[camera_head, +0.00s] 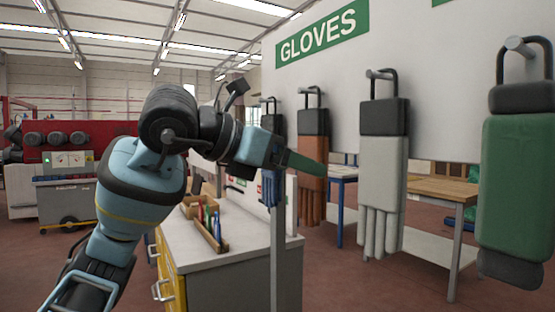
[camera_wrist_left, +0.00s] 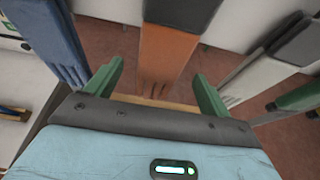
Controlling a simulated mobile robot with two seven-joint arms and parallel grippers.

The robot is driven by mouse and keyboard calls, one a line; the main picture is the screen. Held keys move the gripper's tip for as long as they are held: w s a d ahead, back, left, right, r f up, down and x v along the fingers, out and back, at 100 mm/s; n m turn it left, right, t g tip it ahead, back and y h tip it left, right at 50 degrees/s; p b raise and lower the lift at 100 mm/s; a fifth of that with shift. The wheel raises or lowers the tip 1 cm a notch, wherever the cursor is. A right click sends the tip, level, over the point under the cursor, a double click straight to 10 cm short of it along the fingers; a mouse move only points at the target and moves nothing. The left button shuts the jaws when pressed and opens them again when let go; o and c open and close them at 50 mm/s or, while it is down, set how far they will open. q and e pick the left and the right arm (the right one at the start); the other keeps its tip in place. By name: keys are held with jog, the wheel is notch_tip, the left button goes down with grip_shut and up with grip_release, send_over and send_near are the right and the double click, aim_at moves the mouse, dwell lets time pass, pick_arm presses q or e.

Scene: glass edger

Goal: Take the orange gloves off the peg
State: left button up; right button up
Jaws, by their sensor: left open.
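The orange gloves (camera_head: 313,160) hang from a peg on the white board, under a black cuff with a black loop. They show again in the left wrist view (camera_wrist_left: 168,50), between and beyond my fingertips. My left gripper (camera_head: 322,168) reaches in from the left, its green fingers pointing at the orange gloves. In the wrist view the left gripper (camera_wrist_left: 157,75) is open, with one finger on each side of the gloves' lower part and nothing held. I cannot tell whether the fingers touch the gloves. My right gripper is not in view.
Blue gloves (camera_head: 269,187) hang to the left, and grey-white gloves (camera_head: 381,175) and green gloves (camera_head: 517,185) to the right. A cabinet (camera_head: 250,255) with a wooden tray (camera_head: 205,228) stands below left. A wooden-topped table (camera_head: 440,188) is behind right.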

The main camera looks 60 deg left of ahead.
pick_arm(q)
jog(key=shift+x, duration=2.35)
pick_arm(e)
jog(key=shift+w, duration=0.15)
pick_arm(q)
jog(key=shift+c, duration=0.4)
jog(key=c, duration=1)
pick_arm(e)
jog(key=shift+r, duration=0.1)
pick_arm(q)
jog(key=shift+r, duration=0.15)
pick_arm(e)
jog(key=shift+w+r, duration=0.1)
pick_arm(q)
jog(key=shift+r+p, duration=0.45)
jog(key=shift+p, duration=0.25)
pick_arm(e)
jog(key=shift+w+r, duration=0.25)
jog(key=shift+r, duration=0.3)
pick_arm(q)
jog(key=shift+s, duration=0.1)
